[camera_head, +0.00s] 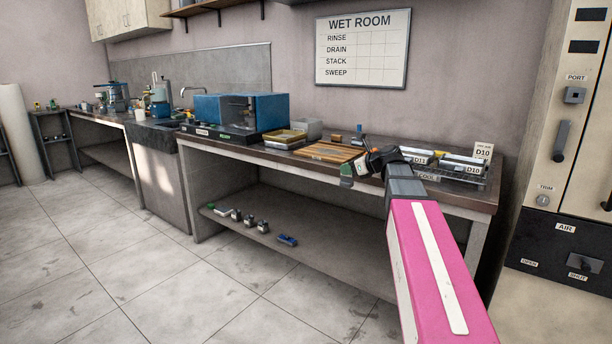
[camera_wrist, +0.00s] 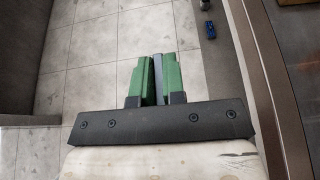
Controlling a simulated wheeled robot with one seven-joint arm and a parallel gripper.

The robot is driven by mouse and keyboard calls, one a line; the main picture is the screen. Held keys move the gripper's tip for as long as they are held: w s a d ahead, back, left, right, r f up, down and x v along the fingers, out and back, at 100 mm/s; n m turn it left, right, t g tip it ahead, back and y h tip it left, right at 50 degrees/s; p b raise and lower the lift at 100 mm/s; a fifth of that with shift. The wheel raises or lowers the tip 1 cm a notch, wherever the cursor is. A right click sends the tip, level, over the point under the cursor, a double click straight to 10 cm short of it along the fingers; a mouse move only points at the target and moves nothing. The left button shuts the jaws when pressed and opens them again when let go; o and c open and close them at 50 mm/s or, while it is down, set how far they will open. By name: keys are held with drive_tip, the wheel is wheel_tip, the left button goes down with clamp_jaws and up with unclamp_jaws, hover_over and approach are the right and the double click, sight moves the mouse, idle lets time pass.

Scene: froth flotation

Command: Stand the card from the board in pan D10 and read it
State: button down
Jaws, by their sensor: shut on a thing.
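My gripper (camera_head: 347,175) is held out over the front edge of the bench, in front of the wooden board (camera_head: 318,152). In the wrist view, its green fingers (camera_wrist: 156,80) are closed on a thin grey piece (camera_wrist: 159,78), seen edge-on. It may be the card, but no writing shows on it. No card shows on the visible part of the board. Pan D10 (camera_head: 474,171) is at the bench's right end, with a white D10 label on its front. An upright white sign (camera_head: 483,151) marked D10 stands behind it.
A D11 label (camera_head: 418,160) is on the pan left of D10. My arm hides part of the bench there. The lower shelf (camera_head: 260,228) holds several small items. The floor is clear.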

drive_tip(key=s+d+f, duration=0.2)
drive_tip(key=s+f, duration=0.5)
drive_tip(key=f, duration=0.2)
drive_tip(key=s+d+f, duration=0.2)
drive_tip(key=s+f, duration=0.4)
drive_tip(key=f, duration=0.3)
drive_tip(key=w+d+r+m+t+h, duration=0.1)
drive_tip(key=w+d+r, duration=0.5)
drive_tip(key=r, duration=0.5)
drive_tip(key=w+d+r+m+t+h, duration=0.15)
drive_tip(key=w+d+r, duration=0.25)
drive_tip(key=d+r, duration=0.5)
drive_tip(key=w+d+r+m+t+h, duration=0.15)
drive_tip(key=w+d+r, duration=0.35)
drive_tip(key=r, duration=0.9)
hover_over(438, 172)
wheel_tip(438, 172, down, 7)
drive_tip(key=shift+w+d+f, duration=0.1)
drive_tip(key=shift+f, duration=0.95)
drive_tip(key=shift+w+f, duration=0.1)
drive_tip(key=shift+f, duration=0.9)
drive_tip(key=shift+m, duration=0.3)
drive_tip(key=c, duration=1.6)
unclamp_jaws()
drive_tip(key=shift+f, duration=0.15)
drive_tip(key=shift+c, duration=0.2)
drive_tip(key=o, duration=0.4)
drive_tip(key=shift+o, duration=0.2)
